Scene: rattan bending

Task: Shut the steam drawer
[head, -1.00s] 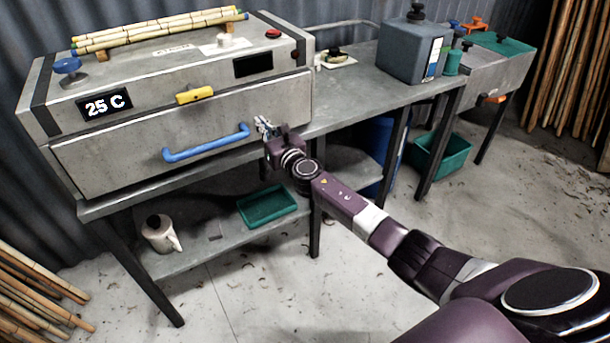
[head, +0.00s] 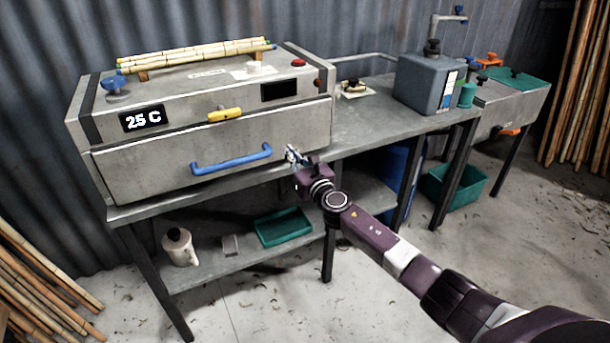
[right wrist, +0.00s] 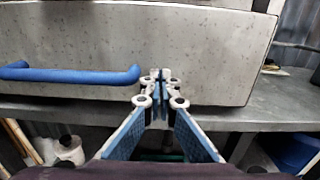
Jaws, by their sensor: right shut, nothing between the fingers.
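The steam drawer (head: 150,178) is the wide grey front under the steam box (head: 185,110), with a blue bar handle (head: 232,160). Its front stands close to the box; I cannot tell whether a narrow gap is left. In the right wrist view the drawer front (right wrist: 205,50) fills the upper part, with the handle (right wrist: 70,75) at left. My right gripper (head: 292,155) is shut and empty, right of the handle at the lower right of the drawer front. Its fingertips (right wrist: 160,76) are at or very near the panel; contact is unclear. My left gripper is out of view.
A yellow latch (head: 225,114) sits above the drawer, and bamboo poles (head: 190,55) lie on the box. The bench (head: 375,122) carries a grey tank (head: 425,82) at right. A green tray (head: 284,228) and a pitcher (head: 180,247) stand on the lower shelf (head: 215,266).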

